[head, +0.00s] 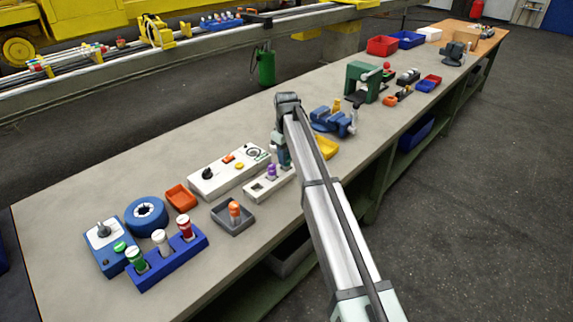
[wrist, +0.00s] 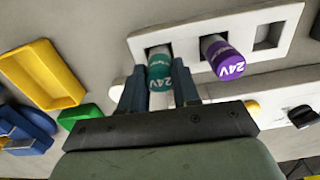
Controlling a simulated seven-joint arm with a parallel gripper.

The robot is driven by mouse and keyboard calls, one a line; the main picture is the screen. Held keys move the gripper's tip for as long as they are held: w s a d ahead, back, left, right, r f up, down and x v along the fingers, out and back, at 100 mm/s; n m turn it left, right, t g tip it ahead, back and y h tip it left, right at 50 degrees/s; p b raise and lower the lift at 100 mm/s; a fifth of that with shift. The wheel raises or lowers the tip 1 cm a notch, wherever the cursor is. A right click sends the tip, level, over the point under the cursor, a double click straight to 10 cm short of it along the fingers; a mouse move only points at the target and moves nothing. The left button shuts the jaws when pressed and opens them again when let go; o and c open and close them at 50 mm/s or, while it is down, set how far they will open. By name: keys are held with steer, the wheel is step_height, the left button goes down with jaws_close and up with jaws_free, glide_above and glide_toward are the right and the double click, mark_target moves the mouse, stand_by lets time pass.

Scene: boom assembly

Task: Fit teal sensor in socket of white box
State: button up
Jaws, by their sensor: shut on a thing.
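The white box (wrist: 226,27) lies across the upper part of the wrist view, with square sockets in a row. The purple sensor (wrist: 222,56) stands in the middle socket, and the right socket (wrist: 268,36) is empty. In the head view my gripper (head: 284,155) is over the far end of the white box (head: 262,194) and hides the teal sensor.
A white control panel (head: 220,175) lies close beside the box. A grey tray with an orange sensor (head: 235,210) is near the bench edge. A yellow bin (head: 325,148) and blue vise (head: 333,121) stand beyond my gripper. A blue rack (head: 168,261) holds several sensors.

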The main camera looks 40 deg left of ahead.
steer(key=shift+r, duration=0.15)
steer(key=shift+r, duration=3.15)
steer(key=s+a+r, duration=0.1)
steer(key=a+r, duration=0.1)
steer(key=a, duration=0.5)
steer(key=s+a+r, duration=0.1)
steer(key=s+a, duration=0.1)
steer(key=a, duration=0.5)
steer(key=shift+f, duration=2.2)
steer(key=shift+f, duration=2.1)
steer(key=o, duration=1.1)
